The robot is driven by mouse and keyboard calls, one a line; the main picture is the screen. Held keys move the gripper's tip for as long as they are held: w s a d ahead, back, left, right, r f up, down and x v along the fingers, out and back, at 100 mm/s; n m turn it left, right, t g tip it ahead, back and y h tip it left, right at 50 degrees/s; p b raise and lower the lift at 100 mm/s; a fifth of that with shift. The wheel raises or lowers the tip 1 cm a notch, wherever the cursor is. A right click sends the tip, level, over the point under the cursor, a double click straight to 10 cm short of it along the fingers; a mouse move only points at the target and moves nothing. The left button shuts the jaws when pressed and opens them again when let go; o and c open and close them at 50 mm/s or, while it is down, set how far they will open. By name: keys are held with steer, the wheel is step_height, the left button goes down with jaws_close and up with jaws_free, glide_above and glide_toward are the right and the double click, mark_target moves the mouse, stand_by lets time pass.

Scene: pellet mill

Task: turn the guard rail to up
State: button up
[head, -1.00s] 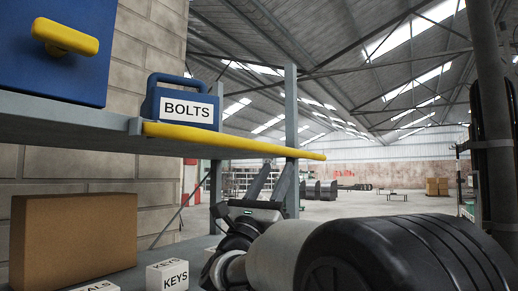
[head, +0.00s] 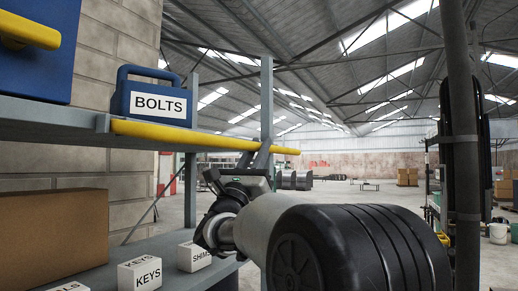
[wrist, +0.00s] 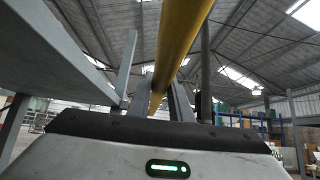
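The guard rail (head: 205,136) is a yellow bar along the front edge of the upper shelf. It lies about level, low at the shelf edge, with its far end beyond the shelf's upright. My gripper (head: 256,155) is at the rail's far part, coming from below. In the wrist view the rail (wrist: 181,35) runs between the two fingers of my gripper (wrist: 164,95), one on each side and close against it. The fingers look shut on the rail; the exact contact is small and partly hidden.
The upper shelf (head: 50,112) carries a blue BOLTS box (head: 152,100) and a blue cabinet with a yellow handle (head: 28,30). Below are a cardboard box (head: 50,235) and white blocks marked KEYS (head: 140,272) and SHIMS (head: 194,257). A grey upright (head: 266,100) stands close by my gripper.

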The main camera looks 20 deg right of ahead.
jaws_close()
